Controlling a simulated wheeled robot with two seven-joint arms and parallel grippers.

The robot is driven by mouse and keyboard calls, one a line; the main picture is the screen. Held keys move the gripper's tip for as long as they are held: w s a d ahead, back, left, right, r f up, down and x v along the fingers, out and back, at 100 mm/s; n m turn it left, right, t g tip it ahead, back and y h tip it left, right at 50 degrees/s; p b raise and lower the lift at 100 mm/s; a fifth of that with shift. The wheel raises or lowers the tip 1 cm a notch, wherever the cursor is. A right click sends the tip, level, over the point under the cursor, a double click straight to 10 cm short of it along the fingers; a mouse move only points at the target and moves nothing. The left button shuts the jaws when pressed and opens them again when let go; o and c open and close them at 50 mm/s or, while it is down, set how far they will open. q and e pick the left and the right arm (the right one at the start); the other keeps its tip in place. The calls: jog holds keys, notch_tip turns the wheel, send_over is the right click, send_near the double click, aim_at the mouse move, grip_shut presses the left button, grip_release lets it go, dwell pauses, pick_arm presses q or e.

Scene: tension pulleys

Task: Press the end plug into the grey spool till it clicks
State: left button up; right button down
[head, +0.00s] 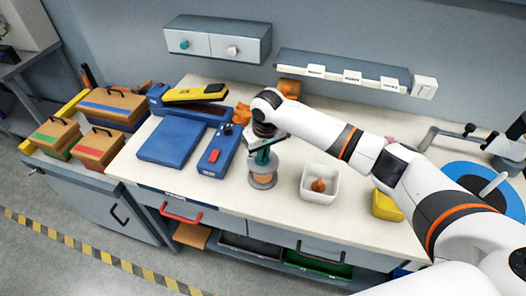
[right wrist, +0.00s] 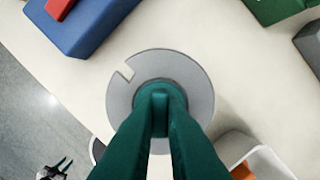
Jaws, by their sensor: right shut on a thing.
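The grey spool (head: 262,182) stands upright near the table's front edge, with an orange band around its middle. In the right wrist view its notched grey top flange (right wrist: 119,103) is seen from above. My right gripper (head: 263,158) is directly over it, pointing down. Its green fingers are shut on the green end plug (right wrist: 159,115), whose upright tab shows between them. The plug is over the spool's centre; how deep it sits is hidden by the fingers. A small dark pronged shape (right wrist: 55,168) low in the wrist view may be my left gripper, too small to read.
A white bin (head: 319,185) with an orange piece stands right of the spool. A blue box with a red button (head: 215,155) is at its left, beside a blue flat case (head: 172,141). A yellow bin (head: 385,206) is farther right.

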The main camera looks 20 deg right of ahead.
jog(key=shift+f, duration=0.15)
jog(key=c, duration=1.4)
grip_release()
jog(key=shift+c, duration=0.2)
notch_tip(320, 180, up, 12)
jog(key=s+b, duration=0.1)
jog(key=b, duration=0.1)
jog(key=shift+s, duration=0.2)
jog(key=shift+d+f, duration=0.1)
